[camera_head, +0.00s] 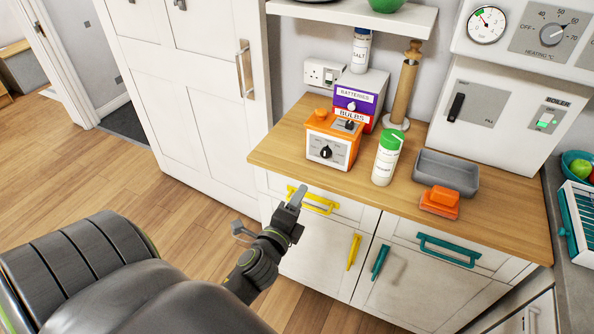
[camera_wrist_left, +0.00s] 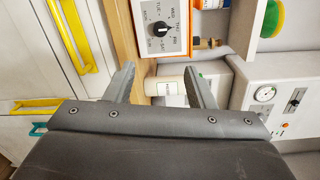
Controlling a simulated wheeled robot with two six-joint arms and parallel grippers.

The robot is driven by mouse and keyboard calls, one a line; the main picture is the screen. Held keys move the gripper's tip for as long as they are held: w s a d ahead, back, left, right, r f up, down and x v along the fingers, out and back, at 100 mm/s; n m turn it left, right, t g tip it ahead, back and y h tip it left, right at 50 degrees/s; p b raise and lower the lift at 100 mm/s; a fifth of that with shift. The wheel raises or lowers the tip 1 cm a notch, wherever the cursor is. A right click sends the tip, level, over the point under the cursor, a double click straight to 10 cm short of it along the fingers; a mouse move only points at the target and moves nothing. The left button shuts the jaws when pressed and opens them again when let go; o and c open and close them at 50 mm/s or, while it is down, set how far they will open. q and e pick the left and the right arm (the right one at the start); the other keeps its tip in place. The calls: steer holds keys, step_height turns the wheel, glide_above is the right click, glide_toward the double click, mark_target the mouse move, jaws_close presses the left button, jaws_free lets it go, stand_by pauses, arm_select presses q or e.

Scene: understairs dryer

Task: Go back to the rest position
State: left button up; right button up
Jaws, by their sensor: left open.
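My left gripper (camera_head: 297,197) is in front of the cabinet, near the yellow drawer handle (camera_head: 312,201) in the head view. In the left wrist view its two fingers (camera_wrist_left: 158,85) stand apart with nothing between them that they touch. Beyond the fingers, the wrist view shows the orange-and-white dial box (camera_wrist_left: 160,28) and a white container (camera_wrist_left: 168,82) on the counter. My left arm comes in from the lower left of the head view. My right gripper does not show in either view.
The wooden countertop (camera_head: 290,150) holds the dial box (camera_head: 333,140), a green-capped shaker (camera_head: 386,158), a grey tray (camera_head: 444,172) and an orange sponge-like block (camera_head: 440,201). A teal drawer handle (camera_head: 447,250) sticks out of the cabinet front. Wooden floor (camera_head: 130,190) lies clear at left.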

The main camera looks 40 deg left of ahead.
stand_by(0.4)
arm_select(q)
steer(key=s+f+n+g+h, duration=0.1)
steer(key=s+f+n+g, duration=0.25)
steer(key=f, duration=0.75)
steer(key=s+f+n+g, duration=0.2)
steer(key=s+f, duration=0.2)
steer(key=f, duration=0.7)
steer(key=s+f+n+g+h, duration=0.1)
steer(key=s+f+n+g, duration=0.25)
steer(key=f, duration=0.75)
steer(key=s+f+n+g, duration=0.2)
steer(key=s+f, duration=0.3)
steer(key=s, duration=0.3)
steer(key=s+d+f+n+g+h, duration=0.1)
steer(key=s+f+n, duration=0.3)
steer(key=s, duration=0.5)
steer(key=s+d+f+n+g, duration=0.1)
steer(key=s+f+n+g, duration=0.1)
steer(key=s+f, duration=0.4)
steer(key=s+g, duration=0.1)
steer(key=s, duration=0.1)
steer(key=shift+s+d+n+g+h, duration=0.25)
steer(key=shift+s+n+g+h, duration=0.05)
steer(key=shift+s+n, duration=0.1)
